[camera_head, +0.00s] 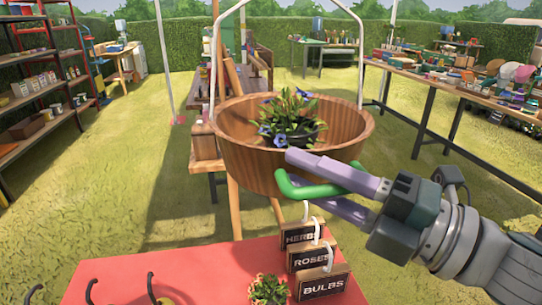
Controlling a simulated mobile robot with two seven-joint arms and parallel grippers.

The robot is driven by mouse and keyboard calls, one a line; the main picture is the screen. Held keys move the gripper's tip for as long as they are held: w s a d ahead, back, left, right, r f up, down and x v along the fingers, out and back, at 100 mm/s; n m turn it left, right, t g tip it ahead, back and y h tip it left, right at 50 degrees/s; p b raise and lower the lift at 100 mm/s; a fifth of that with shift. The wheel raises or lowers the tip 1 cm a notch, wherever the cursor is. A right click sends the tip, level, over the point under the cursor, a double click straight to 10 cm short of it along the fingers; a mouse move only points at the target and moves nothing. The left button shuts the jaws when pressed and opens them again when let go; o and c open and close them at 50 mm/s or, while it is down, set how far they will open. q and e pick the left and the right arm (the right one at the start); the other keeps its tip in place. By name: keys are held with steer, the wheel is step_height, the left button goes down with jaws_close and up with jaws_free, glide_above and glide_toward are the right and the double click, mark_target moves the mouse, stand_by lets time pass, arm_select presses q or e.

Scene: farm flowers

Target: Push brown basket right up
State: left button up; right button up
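The brown basket (240,160) is a round wooden tub with a tall white handle. It is in the middle of the head view, and a leafy plant with blue flowers (290,122) sits in it. A green curved bar (312,191) shows at the basket's front right side. My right gripper (303,180) reaches in from the right with two purple fingers apart. The fingers are in front of the basket's right side, with the green bar between them. Whether they touch it is unclear. My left gripper is out of view.
A red table (205,270) in front holds tags reading HERBS (300,236), ROSES (311,259) and BULBS (323,287), and a small plant (267,289). A wooden table stands behind the basket. Shelves (40,85) are at left and a loaded table (440,72) at right, with grass between.

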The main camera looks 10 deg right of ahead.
steer(key=shift+r, duration=0.1)
jaws_close()
steer(key=shift+r, duration=0.15)
stand_by(0.8)
